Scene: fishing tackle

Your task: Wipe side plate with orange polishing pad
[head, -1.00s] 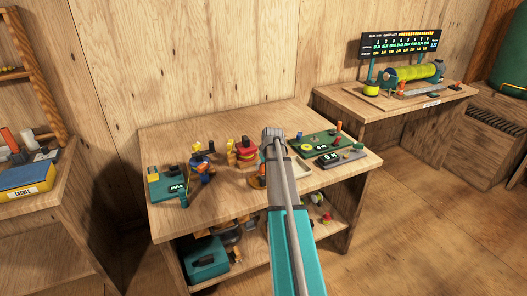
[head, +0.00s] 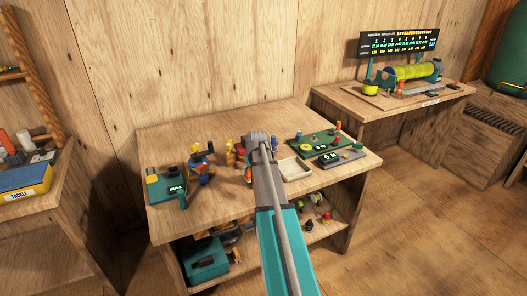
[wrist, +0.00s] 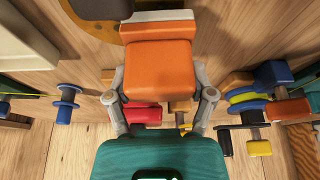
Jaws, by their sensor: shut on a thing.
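The orange polishing pad (wrist: 158,70) is a rounded orange block between the fingers of my gripper (wrist: 159,88) in the wrist view. The gripper is shut on it, above the wooden bench. In the head view my gripper (head: 254,160) is over the middle of the bench, and the arm hides most of the pad. A dark rounded piece with a tan edge (wrist: 98,8) lies just beyond the pad at the top of the wrist view. It may be the side plate; only part of it shows. I cannot tell whether the pad touches it.
A cream tray (head: 293,169) is right of the gripper. A green board (head: 316,143) with small parts is behind it. A blue-and-orange stand (head: 200,168) and teal box (head: 166,187) are at left. The bench's (head: 225,220) front edge is clear.

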